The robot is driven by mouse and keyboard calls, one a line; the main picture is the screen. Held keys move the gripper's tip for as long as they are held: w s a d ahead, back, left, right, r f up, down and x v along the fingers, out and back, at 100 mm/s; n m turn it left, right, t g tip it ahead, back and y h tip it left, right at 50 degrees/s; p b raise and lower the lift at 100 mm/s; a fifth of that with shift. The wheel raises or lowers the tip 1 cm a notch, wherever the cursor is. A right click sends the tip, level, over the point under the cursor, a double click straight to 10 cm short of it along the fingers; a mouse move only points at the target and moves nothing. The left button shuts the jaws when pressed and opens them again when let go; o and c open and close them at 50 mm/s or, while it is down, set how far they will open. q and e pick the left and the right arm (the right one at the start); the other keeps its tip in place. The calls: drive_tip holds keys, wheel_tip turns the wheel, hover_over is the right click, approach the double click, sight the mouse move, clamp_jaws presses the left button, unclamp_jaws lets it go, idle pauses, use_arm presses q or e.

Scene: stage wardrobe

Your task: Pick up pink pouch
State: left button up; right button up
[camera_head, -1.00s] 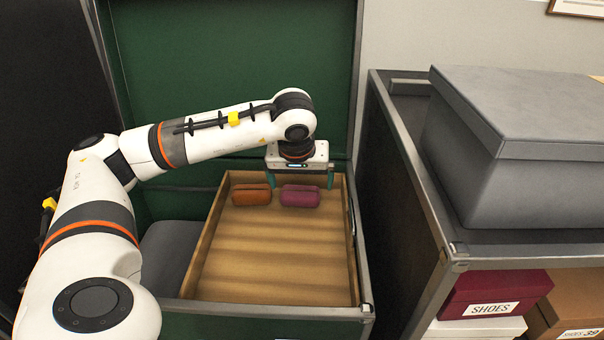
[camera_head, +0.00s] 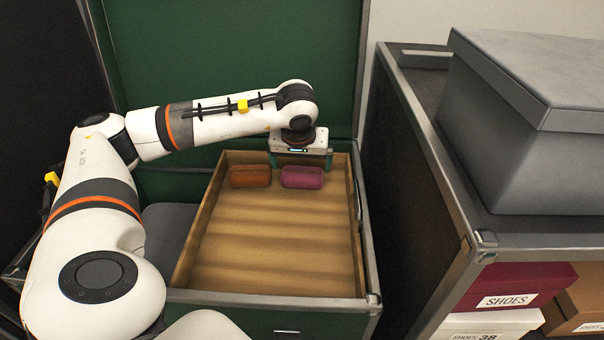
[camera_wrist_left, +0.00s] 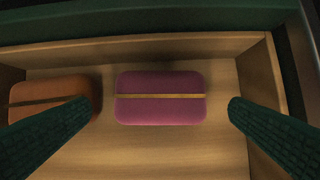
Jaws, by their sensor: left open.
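The pink pouch (camera_head: 302,177) lies in the wooden tray near its far wall. In the left wrist view the pink pouch (camera_wrist_left: 161,98) shows a yellow zip line along its middle and sits between my open fingers, with space on both sides. My left gripper (camera_head: 300,160) is open and points down over the pouch. In the left wrist view its two dark green fingertips (camera_wrist_left: 160,108) show at left and right. The left fingertip overlaps the edge of an orange-brown pouch in that view. My right gripper is not in view.
The orange-brown pouch (camera_head: 250,176) lies just left of the pink one. The wooden tray (camera_head: 270,245) is bare toward the front and sits in a green trunk with its lid raised. A dark case with a grey box (camera_head: 530,120) stands on the right.

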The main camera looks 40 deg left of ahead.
sight(302, 173)
use_arm(q)
drive_tip(key=b+x, duration=0.2)
drive_tip(key=x, duration=0.2)
drive_tip(key=shift+f, duration=0.3)
drive_tip(key=shift+w+a+f+b, duration=0.15)
drive_tip(key=shift+f+b, duration=0.15)
drive_tip(key=shift+f, duration=0.05)
drive_tip(key=shift+r, duration=0.1)
drive_tip(key=shift+c, duration=0.3)
drive_tip(key=c, duration=0.7)
